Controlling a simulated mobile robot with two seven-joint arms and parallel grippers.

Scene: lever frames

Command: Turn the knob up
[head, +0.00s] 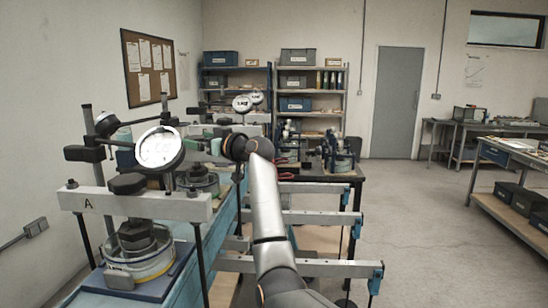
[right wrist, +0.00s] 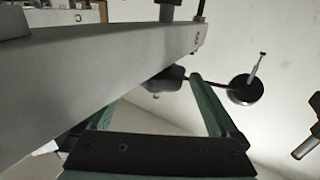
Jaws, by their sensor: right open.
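Several black knobs show on the near lever frame marked A. One dark block-like knob (head: 127,183) sits on its grey crossbar (head: 180,207), and a black knob (head: 107,123) stands higher, left of a white round dial (head: 159,150). I cannot tell which one the task means. My right gripper (head: 212,144) reaches in beyond the dial, small and partly hidden. In the right wrist view its green fingers (right wrist: 157,88) are apart and empty. A dark knob (right wrist: 168,78) shows beyond the gap, partly hidden by a grey bar (right wrist: 95,75). My left gripper is not seen.
A round black part with a thin metal rod (right wrist: 245,90) is right of the fingers. Further lever frames with grey bars (head: 300,266) line the blue bench (head: 228,215). Shelves (head: 310,90) stand behind. Open floor (head: 420,230) lies to the right.

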